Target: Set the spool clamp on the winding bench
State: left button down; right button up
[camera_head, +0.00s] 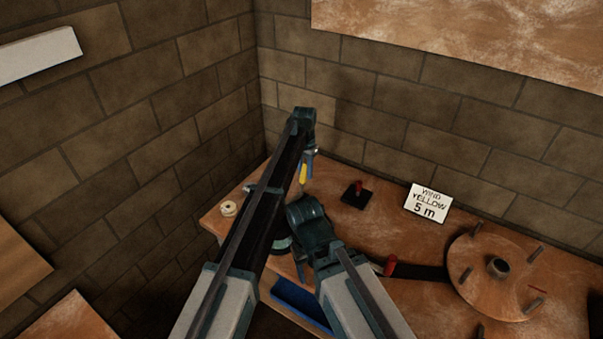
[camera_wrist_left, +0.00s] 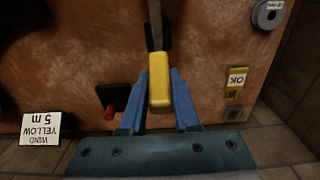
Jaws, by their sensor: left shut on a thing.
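My left gripper (camera_head: 307,160) is shut on a yellow handle-like piece (camera_head: 303,174), above the bench's back left part. In the left wrist view, the blue fingers (camera_wrist_left: 160,100) press both sides of the yellow piece (camera_wrist_left: 160,92), and a narrow grey and dark part extends beyond it. The winding bench (camera_head: 420,230) is a worn brown top. A black block with a red knob (camera_head: 357,195) stands on it; it also shows in the left wrist view (camera_wrist_left: 112,100). A second red knob (camera_head: 390,266) sits by a dark bar. I cannot tell which is the spool clamp.
A round brown disc with pegs (camera_head: 490,270) covers the bench's right part. A "WIND YELLOW 5 m" sign (camera_head: 427,203) stands near the back wall. A cream ring (camera_head: 229,208) lies at the left.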

pick_arm(q)
jog(key=shift+w+d+f+g+y, duration=0.35)
jog(key=shift+w+d+g+y, duration=0.15)
jog(key=shift+w+g, duration=0.2)
jog(key=c, duration=0.6)
grip_release()
jog(key=shift+c, duration=0.2)
jog(key=shift+r+p, duration=0.6)
jog(key=shift+r, duration=0.25)
notch_tip(320, 180, up, 12)
jog(key=w+p, duration=0.1)
jog(key=p, duration=1.1)
jog(key=shift+d, duration=0.45)
